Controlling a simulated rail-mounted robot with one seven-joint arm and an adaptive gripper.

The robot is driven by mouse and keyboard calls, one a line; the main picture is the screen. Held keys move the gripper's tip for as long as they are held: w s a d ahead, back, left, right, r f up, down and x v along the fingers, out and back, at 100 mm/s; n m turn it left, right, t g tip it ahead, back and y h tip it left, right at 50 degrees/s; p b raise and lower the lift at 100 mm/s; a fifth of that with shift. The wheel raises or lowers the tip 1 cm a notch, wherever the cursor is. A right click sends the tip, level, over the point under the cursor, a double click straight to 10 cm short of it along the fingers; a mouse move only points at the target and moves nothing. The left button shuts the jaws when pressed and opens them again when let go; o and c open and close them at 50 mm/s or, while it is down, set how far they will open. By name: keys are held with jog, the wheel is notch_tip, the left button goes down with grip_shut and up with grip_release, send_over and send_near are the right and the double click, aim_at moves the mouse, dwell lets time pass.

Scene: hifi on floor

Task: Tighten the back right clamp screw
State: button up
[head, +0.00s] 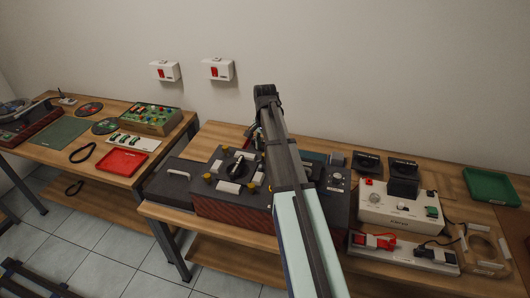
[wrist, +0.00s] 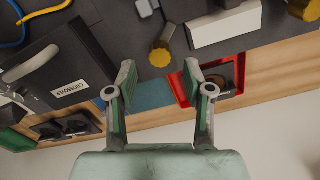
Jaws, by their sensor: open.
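In the wrist view, my gripper (wrist: 159,76) is open, its two fingers apart. A yellow ribbed clamp screw knob (wrist: 161,55) on a dark top lies just ahead of the gap, roughly centred and with nothing gripped. It appears to be the back right screw. A second yellow knob (wrist: 305,9) shows at the upper right corner, beyond a white block (wrist: 224,25). In the head view, the dark device (head: 232,207) with the reddish front carries yellow knobs on its left part. My arm hides its back right area and most of my gripper there.
A dark box labelled CROSSOVER (wrist: 68,88) with a curved handle is beside the knob. A red tray (wrist: 184,91) lies behind the right finger. In the head view, a white power unit (head: 398,207) stands right of the device, and the wall rises behind the table.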

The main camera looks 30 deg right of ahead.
notch_tip(320, 180, up, 9)
jog(key=shift+f, duration=0.2)
dwell(0.4)
